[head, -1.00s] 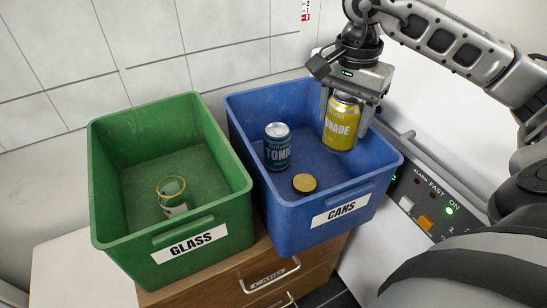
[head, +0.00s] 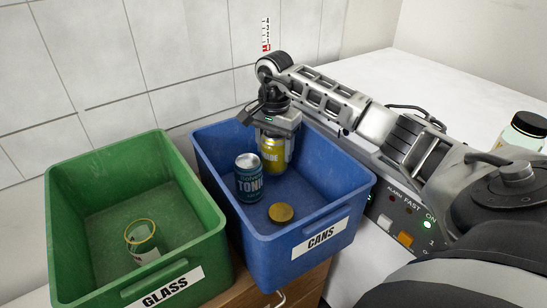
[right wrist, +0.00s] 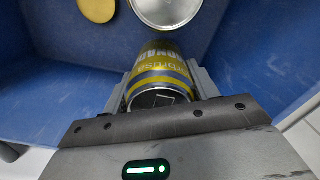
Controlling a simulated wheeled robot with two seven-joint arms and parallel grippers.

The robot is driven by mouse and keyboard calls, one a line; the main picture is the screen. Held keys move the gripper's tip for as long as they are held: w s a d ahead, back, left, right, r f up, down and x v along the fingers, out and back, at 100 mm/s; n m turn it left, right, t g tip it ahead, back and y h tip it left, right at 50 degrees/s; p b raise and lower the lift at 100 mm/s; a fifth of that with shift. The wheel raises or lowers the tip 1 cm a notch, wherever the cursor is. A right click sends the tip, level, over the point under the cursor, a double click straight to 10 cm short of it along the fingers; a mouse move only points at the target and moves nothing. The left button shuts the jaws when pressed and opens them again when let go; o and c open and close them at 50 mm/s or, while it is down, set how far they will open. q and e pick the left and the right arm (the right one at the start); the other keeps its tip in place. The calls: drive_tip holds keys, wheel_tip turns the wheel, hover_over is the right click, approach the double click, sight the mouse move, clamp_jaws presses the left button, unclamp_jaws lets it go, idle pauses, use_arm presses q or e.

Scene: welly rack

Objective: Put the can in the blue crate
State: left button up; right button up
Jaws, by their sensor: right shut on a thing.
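The yellow lemonade can (head: 273,152) is inside the blue crate (head: 300,244) labelled CANS, behind the tonic can. My right gripper (head: 276,146) is shut on it from above. In the right wrist view the yellow can (right wrist: 161,75) sits between the two fingers (right wrist: 160,85), with the blue crate wall (right wrist: 45,70) around it. My left gripper is not in view.
A dark tonic can (head: 249,180) and a gold lid (head: 281,212) are in the blue crate. A green crate (head: 190,250) labelled GLASS stands to the left with a glass jar (head: 141,238) in it. A control panel (head: 400,215) and a dark-lidded jar (head: 524,132) are at the right.

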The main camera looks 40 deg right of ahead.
sight(274, 157)
drive_tip(key=shift+w+f, duration=0.25)
drive_tip(key=shift+f, duration=0.1)
drive_tip(key=shift+d+f, duration=0.1)
drive_tip(key=shift+f, duration=1.35)
drive_tip(key=shift+f, duration=0.2)
drive_tip(key=o, duration=0.9)
drive_tip(key=shift+o, duration=0.2)
wheel_tip(274, 157, up, 12)
drive_tip(key=shift+r+p, duration=0.2)
drive_tip(key=shift+p, duration=0.3)
